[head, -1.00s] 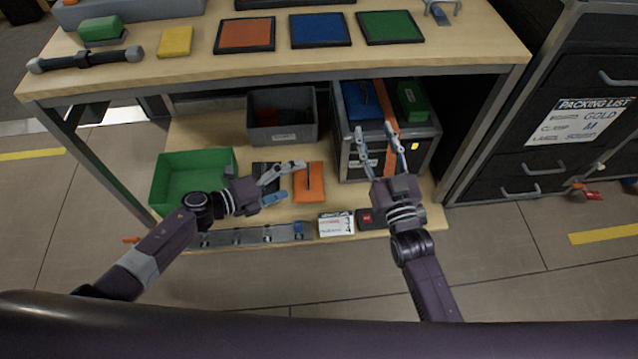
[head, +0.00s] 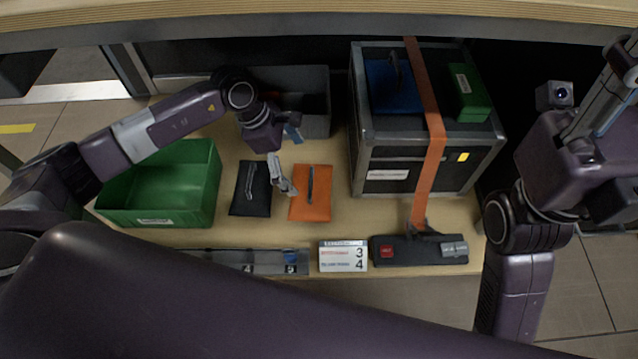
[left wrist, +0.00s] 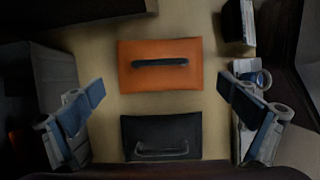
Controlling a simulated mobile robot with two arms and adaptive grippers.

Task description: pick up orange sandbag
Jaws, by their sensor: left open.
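The orange sandbag (head: 317,205) lies flat on the low wooden shelf, with a dark strap handle across its middle. It also shows in the left wrist view (left wrist: 160,79), between the finger lines. A black sandbag (head: 248,198) lies just left of it in the head view and below it in the left wrist view (left wrist: 161,124). My left gripper (head: 287,158) is open and empty, above the shelf by the back edge of the orange sandbag. My right gripper (head: 612,85) is raised at the right edge, away from the sandbags; its jaws are unclear.
A green bin (head: 165,212) stands left, and a grey bin (head: 318,100) behind my left gripper. A black case (head: 418,140) with an orange strap stands close right of the sandbag. A number sign (head: 343,256) stands along the front edge. The tabletop edge (head: 300,22) overhangs above.

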